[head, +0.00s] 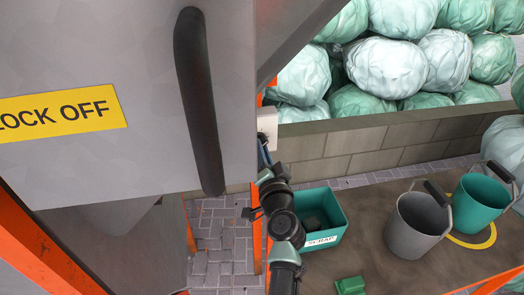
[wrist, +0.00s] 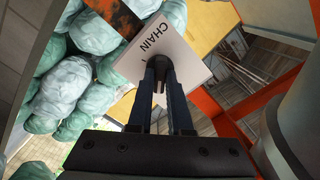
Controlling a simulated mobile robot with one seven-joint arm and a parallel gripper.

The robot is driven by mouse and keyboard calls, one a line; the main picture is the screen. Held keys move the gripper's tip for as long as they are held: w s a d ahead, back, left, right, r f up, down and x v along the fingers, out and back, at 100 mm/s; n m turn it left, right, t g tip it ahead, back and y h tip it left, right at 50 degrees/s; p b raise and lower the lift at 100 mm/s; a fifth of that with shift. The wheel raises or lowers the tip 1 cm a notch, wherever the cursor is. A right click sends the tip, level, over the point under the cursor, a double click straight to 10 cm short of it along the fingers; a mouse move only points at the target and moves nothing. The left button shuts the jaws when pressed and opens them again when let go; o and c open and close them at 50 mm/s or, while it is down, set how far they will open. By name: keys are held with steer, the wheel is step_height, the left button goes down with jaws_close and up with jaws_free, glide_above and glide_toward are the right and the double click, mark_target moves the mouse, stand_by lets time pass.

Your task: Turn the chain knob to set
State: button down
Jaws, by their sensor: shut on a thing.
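The white plate marked CHAIN (wrist: 186,58) is straight ahead of my gripper (wrist: 158,72) in the wrist view. My gripper's two dark fingers reach its face and are closed around the chain knob, which is mostly hidden between them. The knob's pointing direction cannot be made out. In the head view, the plate's pale box (head: 267,122) sits on the right side of the grey cabinet, and my gripper (head: 263,148) is at its lower edge, partly hidden by the cabinet.
The grey cabinet (head: 95,45) with a LOCK OFF label and a dark handle (head: 198,100) fills the left. A green SCRAP bin (head: 335,222), a grey bucket (head: 410,230) and a green bucket (head: 475,200) stand at right. Wrapped bales (head: 390,68) lie behind a low wall (head: 375,140).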

steer(key=shift+m, duration=3.9)
steer(key=shift+p, duration=0.3)
steer(key=c, duration=0.8)
jaws_free()
steer(key=shift+c, duration=0.2)
steer(key=s+d+p, duration=0.1)
steer(key=s+d, duration=0.1)
steer(key=s, duration=1)
steer(key=shift+s+d, duration=0.25)
steer(key=shift+s, duration=0.15)
